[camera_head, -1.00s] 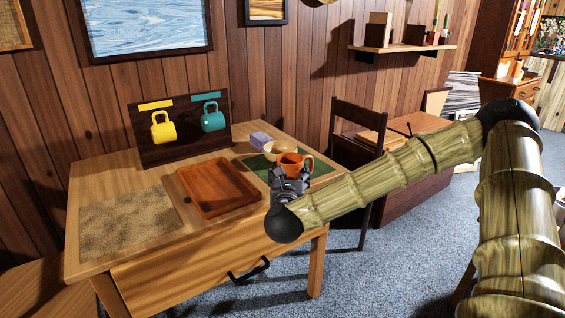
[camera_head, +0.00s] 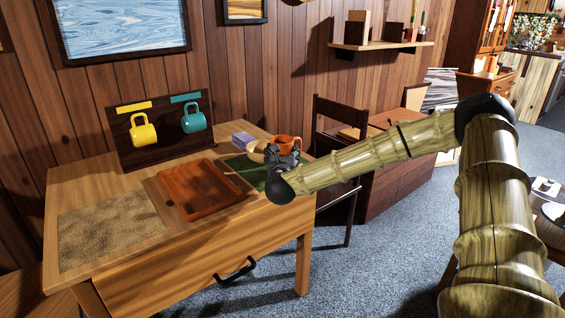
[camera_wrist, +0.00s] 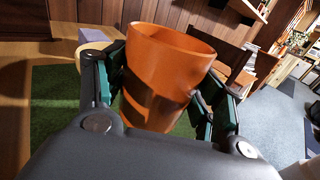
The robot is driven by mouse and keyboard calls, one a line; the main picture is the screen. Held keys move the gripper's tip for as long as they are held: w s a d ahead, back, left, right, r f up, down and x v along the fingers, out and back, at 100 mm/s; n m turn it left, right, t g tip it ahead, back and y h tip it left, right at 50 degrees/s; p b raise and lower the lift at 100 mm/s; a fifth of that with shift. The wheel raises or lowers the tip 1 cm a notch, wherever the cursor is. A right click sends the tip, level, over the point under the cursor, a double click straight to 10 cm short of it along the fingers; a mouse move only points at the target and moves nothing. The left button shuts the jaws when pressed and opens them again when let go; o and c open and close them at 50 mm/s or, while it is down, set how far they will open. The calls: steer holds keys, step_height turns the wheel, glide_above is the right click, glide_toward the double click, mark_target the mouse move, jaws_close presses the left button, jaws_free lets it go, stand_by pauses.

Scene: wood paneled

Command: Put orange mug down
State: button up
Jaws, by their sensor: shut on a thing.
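The orange mug (camera_wrist: 162,75) is between the fingers of my gripper (camera_wrist: 160,110) in the wrist view, upright or nearly so, with its open rim up. In the head view the orange mug (camera_head: 288,142) shows just behind my gripper (camera_head: 283,160), over the right end of the desk (camera_head: 110,186). My gripper is shut on the mug. A green mat (camera_head: 247,172) lies under that area and also shows in the wrist view (camera_wrist: 52,105). My gripper hides the mug's base, so I cannot tell whether it touches the mat.
A wooden bowl (camera_head: 257,150) and a purple box (camera_head: 243,140) stand close to the left of the mug. A reddish-brown tray (camera_head: 203,190) and a tan mat (camera_head: 110,228) lie further left.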

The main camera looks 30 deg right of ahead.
steer(key=shift+w+d, duration=0.2)
steer(key=shift+w+d+f, duration=0.1)
steer(key=shift+w+f, duration=0.05)
steer(key=shift+f, duration=1.65)
steer(key=o, duration=1.3)
steer(key=shift+o, duration=0.2)
steer(key=v, duration=1.2)
